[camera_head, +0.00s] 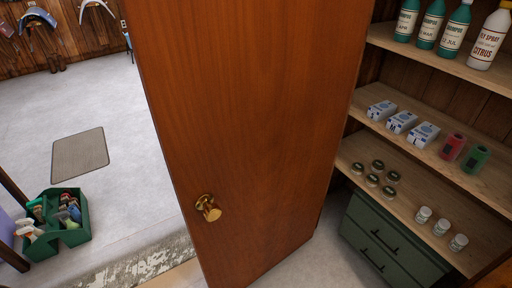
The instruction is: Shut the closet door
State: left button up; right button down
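The closet door (250,120) is a reddish-brown wooden panel standing open in the middle of the head view. A round brass knob (208,207) sits low on its left side, near the free edge. The closet's shelves show to the right of the door, and the room's floor shows to the left. Neither of my grippers is in view, and nothing touches the door or the knob in the visible part.
Closet shelves (440,178) hold bottles, small boxes, rolls, tins and jars. A green drawer cabinet (385,245) stands below them. On the left, a green tote (72,236) with brushes and a mat (80,155) lie on the floor, which is otherwise largely clear.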

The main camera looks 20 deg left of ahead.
aim_at(248, 101)
jog(key=j+z, duration=0.25)
jog(key=j, duration=0.25)
jog(key=j+z, duration=0.25)
jog(key=j, duration=0.3)
jog(key=k+j+z, duration=0.1)
jog(key=j+z, duration=0.15)
jog(key=j, duration=0.25)
jog(key=k+j+z, duration=0.1)
jog(key=j+z, duration=0.15)
jog(key=j, duration=0.25)
jog(key=k+j+z, duration=0.2)
jog(key=j, duration=0.3)
jog(key=i+j+z, duration=0.15)
jog(key=j, duration=0.3)
jog(key=i+j+z, duration=0.15)
jog(key=j, duration=0.35)
jog(key=i+j+z, duration=0.15)
jog(key=j, duration=0.3)
jog(key=j+z, duration=0.15)
jog(key=j, duration=0.35)
